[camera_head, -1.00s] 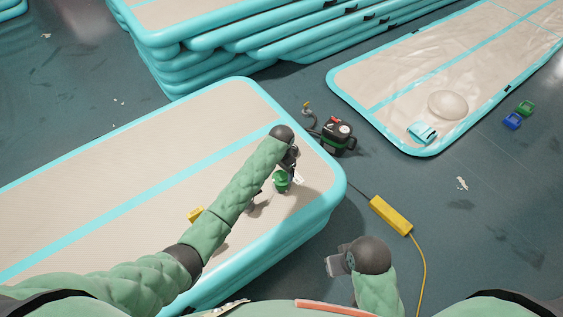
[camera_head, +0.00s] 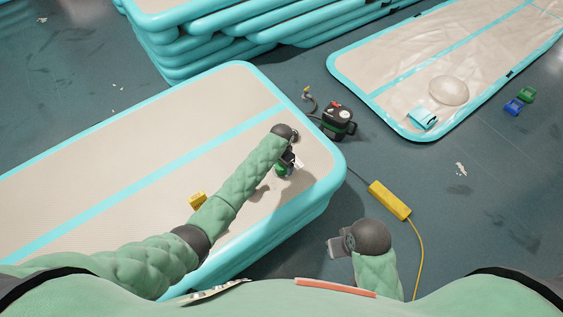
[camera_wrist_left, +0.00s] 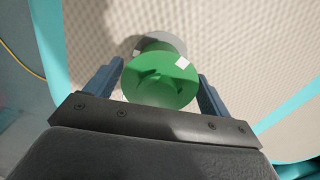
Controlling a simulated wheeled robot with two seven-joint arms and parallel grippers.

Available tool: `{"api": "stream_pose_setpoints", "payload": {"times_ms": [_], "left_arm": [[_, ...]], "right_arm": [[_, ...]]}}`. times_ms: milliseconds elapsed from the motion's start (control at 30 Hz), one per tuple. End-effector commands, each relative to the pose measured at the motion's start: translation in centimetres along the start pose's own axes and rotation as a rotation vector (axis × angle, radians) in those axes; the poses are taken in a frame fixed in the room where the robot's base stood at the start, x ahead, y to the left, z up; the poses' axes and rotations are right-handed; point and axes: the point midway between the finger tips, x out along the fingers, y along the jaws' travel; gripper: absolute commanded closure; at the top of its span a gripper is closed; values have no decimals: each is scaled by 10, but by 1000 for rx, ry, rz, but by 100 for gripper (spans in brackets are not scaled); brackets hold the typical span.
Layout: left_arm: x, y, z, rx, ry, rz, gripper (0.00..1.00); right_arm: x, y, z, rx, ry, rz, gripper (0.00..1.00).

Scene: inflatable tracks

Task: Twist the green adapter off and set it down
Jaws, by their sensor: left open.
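The green adapter (camera_wrist_left: 158,82) is a round green piece with a small white mark, on the beige top of the inflatable track (camera_head: 130,140), near its right end. A grey round part (camera_wrist_left: 170,40) shows just behind it in the left wrist view. My left gripper (camera_wrist_left: 160,72) is open, one finger on each side of the adapter, with small gaps showing. In the head view the left gripper (camera_head: 290,163) mostly covers the adapter (camera_head: 281,171). My right gripper (camera_head: 336,248) hangs off the track's right side; its jaws are unclear.
A yellow block (camera_head: 197,200) lies on the track left of my left arm. A black pump (camera_head: 338,121) stands on the floor beyond the track's right end. A yellow power strip (camera_head: 389,200) with a cord lies to the right. Stacked tracks (camera_head: 190,50) stand behind.

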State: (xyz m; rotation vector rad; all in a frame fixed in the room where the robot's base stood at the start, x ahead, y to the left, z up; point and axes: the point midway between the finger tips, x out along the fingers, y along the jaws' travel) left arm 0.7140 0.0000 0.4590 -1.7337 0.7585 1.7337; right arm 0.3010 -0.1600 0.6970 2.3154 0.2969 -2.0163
Motion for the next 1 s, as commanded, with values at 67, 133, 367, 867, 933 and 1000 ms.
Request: {"api": "stream_pose_setpoints", "payload": {"times_ms": [67, 133, 367, 867, 933, 1000], "left_arm": [[0, 0, 0, 0, 0, 0, 20], [0, 0, 0, 0, 0, 0, 34], [0, 0, 0, 0, 0, 0, 66], [-2, -1, 0, 345, -2, -2, 66], [-1, -1, 0, 404, -2, 0, 66], [0, 0, 0, 441, -1, 0, 66]], "right_arm": [[0, 0, 0, 0, 0, 0, 64], [0, 0, 0, 0, 0, 0, 64], [0, 0, 0, 0, 1, 1, 64], [-15, 0, -3, -1, 3, 3, 64], [-15, 0, -3, -1, 2, 3, 64], [-16, 0, -3, -1, 2, 3, 64]]}}
